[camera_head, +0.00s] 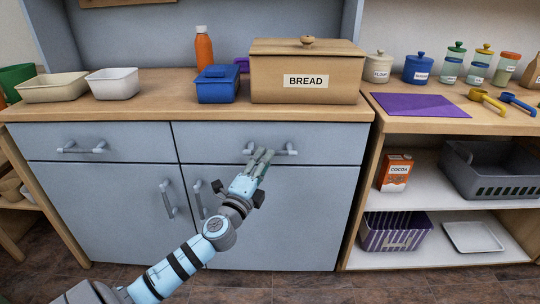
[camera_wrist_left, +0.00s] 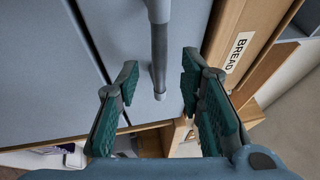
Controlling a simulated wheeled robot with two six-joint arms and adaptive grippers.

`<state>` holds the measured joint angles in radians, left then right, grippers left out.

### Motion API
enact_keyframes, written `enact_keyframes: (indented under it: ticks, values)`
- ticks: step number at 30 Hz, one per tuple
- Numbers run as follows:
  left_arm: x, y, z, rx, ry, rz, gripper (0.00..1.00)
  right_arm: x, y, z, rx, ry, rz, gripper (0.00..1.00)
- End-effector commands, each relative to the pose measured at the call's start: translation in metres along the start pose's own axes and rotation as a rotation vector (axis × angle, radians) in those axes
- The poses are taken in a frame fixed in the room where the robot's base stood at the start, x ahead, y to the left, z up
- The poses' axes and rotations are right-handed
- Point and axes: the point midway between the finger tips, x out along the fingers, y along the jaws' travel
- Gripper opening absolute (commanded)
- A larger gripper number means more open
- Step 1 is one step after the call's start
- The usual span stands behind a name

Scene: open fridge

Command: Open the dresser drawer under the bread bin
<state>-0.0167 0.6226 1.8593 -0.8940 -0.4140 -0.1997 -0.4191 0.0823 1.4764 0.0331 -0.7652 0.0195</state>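The tan bread bin (camera_head: 275,82), labelled BREAD, stands on the dresser's wooden top; its label side also shows in the wrist view (camera_wrist_left: 240,50). The grey-blue drawer (camera_head: 335,142) under it is shut, its front flush with the dresser. Its grey bar handle (camera_head: 290,148) is partly hidden by my left gripper (camera_head: 263,156). In the wrist view the handle (camera_wrist_left: 159,55) runs between the two spread green-padded fingers of my left gripper (camera_wrist_left: 160,72). I see gaps on both sides, so the gripper is open and not clamped on it. My right gripper is out of view.
Another shut drawer (camera_head: 95,148) is to the left, with cupboard doors (camera_head: 275,220) below. A blue box (camera_head: 218,86), an orange bottle (camera_head: 204,48) and two pale tubs stand on top. An open shelf unit (camera_head: 440,205) adjoins at the right. The floor in front is clear.

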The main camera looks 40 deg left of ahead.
Motion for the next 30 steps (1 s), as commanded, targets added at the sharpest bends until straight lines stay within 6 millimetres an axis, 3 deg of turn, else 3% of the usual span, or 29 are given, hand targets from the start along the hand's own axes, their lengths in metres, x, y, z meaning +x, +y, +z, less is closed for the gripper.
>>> enact_keyframes:
  ticks: [3, 6, 16, 23, 30]
  values:
    - [0.024, -0.001, 0.0, -0.003, -0.002, -0.001, 0.35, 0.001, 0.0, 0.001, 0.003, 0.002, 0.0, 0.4]
    - [0.036, 0.0, 0.0, -0.003, -0.001, 0.001, 0.35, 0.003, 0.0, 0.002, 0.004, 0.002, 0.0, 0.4]
    - [0.043, 0.001, 0.0, -0.001, 0.001, 0.002, 0.35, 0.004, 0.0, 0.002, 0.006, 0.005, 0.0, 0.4]
    - [0.043, 0.001, 0.0, -0.002, 0.001, 0.002, 0.0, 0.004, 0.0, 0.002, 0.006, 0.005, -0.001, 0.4]
    - [0.043, 0.001, 0.0, -0.001, 0.001, 0.002, 0.0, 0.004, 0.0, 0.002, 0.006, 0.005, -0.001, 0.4]
